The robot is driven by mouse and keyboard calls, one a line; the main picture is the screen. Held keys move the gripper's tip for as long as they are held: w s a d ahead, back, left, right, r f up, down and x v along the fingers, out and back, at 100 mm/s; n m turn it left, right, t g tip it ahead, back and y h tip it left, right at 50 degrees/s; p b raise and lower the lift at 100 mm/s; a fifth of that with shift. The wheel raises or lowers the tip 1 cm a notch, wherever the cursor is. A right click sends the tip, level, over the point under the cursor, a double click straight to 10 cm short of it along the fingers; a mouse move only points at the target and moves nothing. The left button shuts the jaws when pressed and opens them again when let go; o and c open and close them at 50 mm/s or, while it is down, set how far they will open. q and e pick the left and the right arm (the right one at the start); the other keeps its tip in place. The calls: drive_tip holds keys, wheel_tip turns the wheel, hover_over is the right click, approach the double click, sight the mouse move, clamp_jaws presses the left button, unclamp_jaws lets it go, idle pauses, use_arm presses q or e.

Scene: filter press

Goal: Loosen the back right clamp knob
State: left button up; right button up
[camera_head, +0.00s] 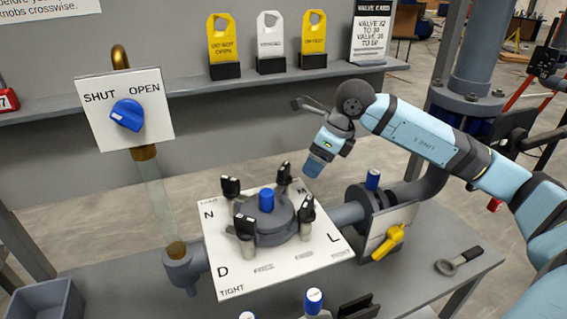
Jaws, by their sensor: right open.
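The filter press housing (268,222) is a round grey body on a white lettered plate (232,277), with a blue cap (267,197) on top. Black clamp knobs stand around it. The back right clamp knob (284,171) stands upright near the plate's far edge. The other knobs are back left (231,187), front left (245,224) and front right (306,208). My right gripper (314,166) is open, pointing down, above and just right of the back right knob in the picture. They look apart, and nothing shows between the fingers. My left gripper is out of view.
A SHUT/OPEN panel with a blue handle (127,115) stands left. A pipe with a yellow lever (388,242) is to the right. A black-handled tool (458,260) lies on the bench at right. Tags stand on the shelf behind (120,92). A blue-capped bottle (314,301) is in front.

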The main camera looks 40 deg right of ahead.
sight(285, 166)
drive_tip(key=w+a, duration=0.1)
drive_tip(key=w, duration=0.1)
drive_tip(key=w+a+p, duration=0.1)
drive_tip(key=w, duration=0.1)
drive_tip(key=w+a, duration=0.1)
drive_tip(key=shift+w+a+r, duration=0.2)
drive_tip(key=shift+w+a, duration=0.2)
drive_tip(key=x, duration=0.3)
drive_tip(key=shift+s+d+f, duration=0.1)
drive_tip(key=shift+d+f, duration=0.05)
drive_tip(key=shift+f, duration=0.1)
drive_tip(key=shift+p+x, duration=0.3)
drive_tip(key=shift+x, duration=0.6)
drive_tip(key=shift+d, duration=0.1)
drive_tip(key=c, duration=0.9)
